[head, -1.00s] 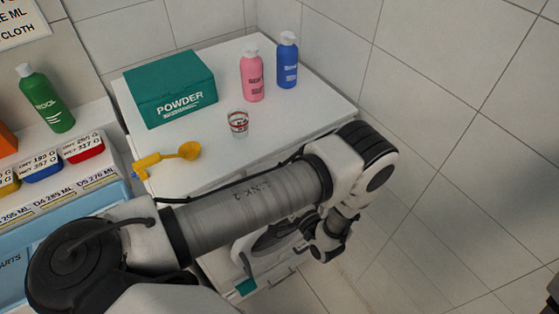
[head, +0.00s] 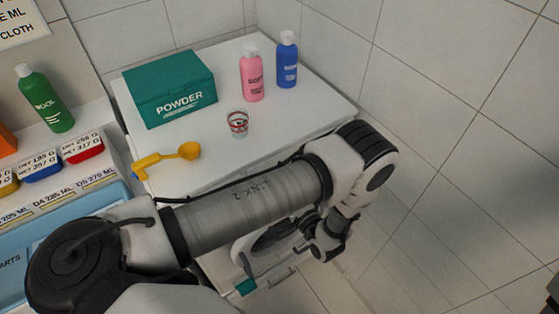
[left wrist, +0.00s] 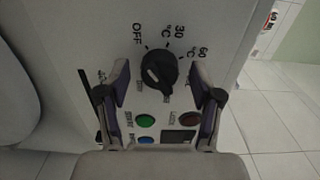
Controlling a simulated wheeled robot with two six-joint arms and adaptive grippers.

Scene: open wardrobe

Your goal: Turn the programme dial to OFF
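The programme dial (left wrist: 160,69) is a black knob on the white front of the machine in the left wrist view. OFF, 30 °C and 60 °C are printed around it. A short pale mark shows on the left part of the knob; I cannot tell for sure which label it points to. My left gripper (left wrist: 162,75) is open, with one finger on each side of the dial. Gaps show between the fingers and the knob. In the head view my arm hides the dial and the gripper. My right gripper is not in view.
Below the dial are a green button (left wrist: 146,120), a blue button (left wrist: 145,140), a red button (left wrist: 188,118) and a dark display (left wrist: 178,136).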

